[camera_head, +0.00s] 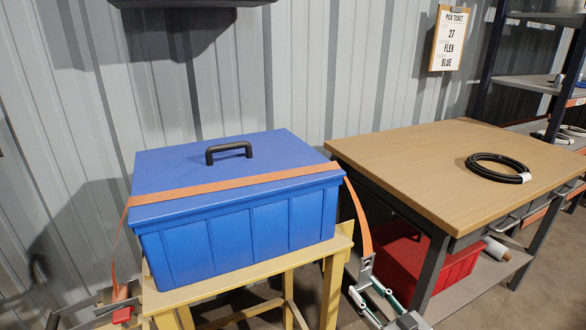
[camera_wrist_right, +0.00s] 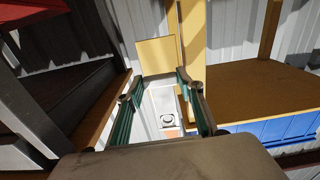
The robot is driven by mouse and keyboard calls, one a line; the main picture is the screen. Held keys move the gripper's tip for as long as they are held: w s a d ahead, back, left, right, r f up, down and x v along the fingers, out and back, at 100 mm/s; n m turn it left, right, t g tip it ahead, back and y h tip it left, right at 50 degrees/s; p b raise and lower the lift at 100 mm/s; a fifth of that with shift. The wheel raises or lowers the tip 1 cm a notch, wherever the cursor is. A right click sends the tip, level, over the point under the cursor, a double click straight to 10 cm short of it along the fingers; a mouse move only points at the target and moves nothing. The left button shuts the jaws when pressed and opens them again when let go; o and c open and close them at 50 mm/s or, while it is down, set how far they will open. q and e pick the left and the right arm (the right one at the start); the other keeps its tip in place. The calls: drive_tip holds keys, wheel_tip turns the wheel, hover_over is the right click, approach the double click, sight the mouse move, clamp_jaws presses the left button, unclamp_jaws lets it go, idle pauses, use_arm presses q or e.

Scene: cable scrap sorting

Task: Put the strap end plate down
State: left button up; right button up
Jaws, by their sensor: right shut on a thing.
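A blue lidded box (camera_head: 240,215) with a black handle (camera_head: 228,151) stands on a yellow stand (camera_head: 245,285). An orange strap (camera_head: 235,187) crosses its lid and hangs down on both sides. The grey strap end plate (camera_head: 367,265) is at the strap's right lower end. My right gripper (camera_head: 371,285) is shut on it, beside the stand and below the lid. In the right wrist view the plate (camera_wrist_right: 168,119) shows between the fingers. At lower left, grey parts that may be my left gripper (camera_head: 95,307) are beside a red piece (camera_head: 122,314); their grip is unclear.
A wooden-topped workbench (camera_head: 430,165) stands to the right, carrying a black cable coil (camera_head: 497,168). A red crate (camera_head: 405,262) and a white roll (camera_head: 496,250) are on its lower shelf. A pick ticket (camera_head: 449,38) hangs on the wall. Shelving stands at far right.

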drive_tip(key=s+a+r+p, duration=0.4)
drive_tip(key=s+a+r, duration=0.15)
drive_tip(key=r, duration=0.45)
drive_tip(key=s+a+r+p, duration=0.4)
drive_tip(key=s+r, duration=0.3)
drive_tip(key=r, duration=0.3)
use_arm(q)
drive_tip(key=s+a+f+g+y+p, duration=0.2)
drive_tip(key=s+a+f+g+p, duration=0.1)
drive_tip(key=s+a+f+p, duration=0.2)
drive_tip(key=shift+s+a+f+p, duration=0.2)
drive_tip(key=shift+s+a+p, duration=0.2)
drive_tip(key=shift+s+p, duration=0.65)
use_arm(e)
drive_tip(key=s+d+r+m+t+h, duration=0.1)
drive_tip(key=s+d+r+m+h, duration=0.3)
drive_tip(key=s+d+r, duration=0.5)
drive_tip(key=s+d+h, duration=0.1)
drive_tip(key=s+h, duration=0.1)
drive_tip(key=s, duration=0.1)
drive_tip(key=shift+s+r, duration=0.25)
drive_tip(key=shift+s, duration=0.1)
use_arm(q)
drive_tip(key=shift+w, duration=0.2)
use_arm(e)
drive_tip(key=shift+a, duration=0.1)
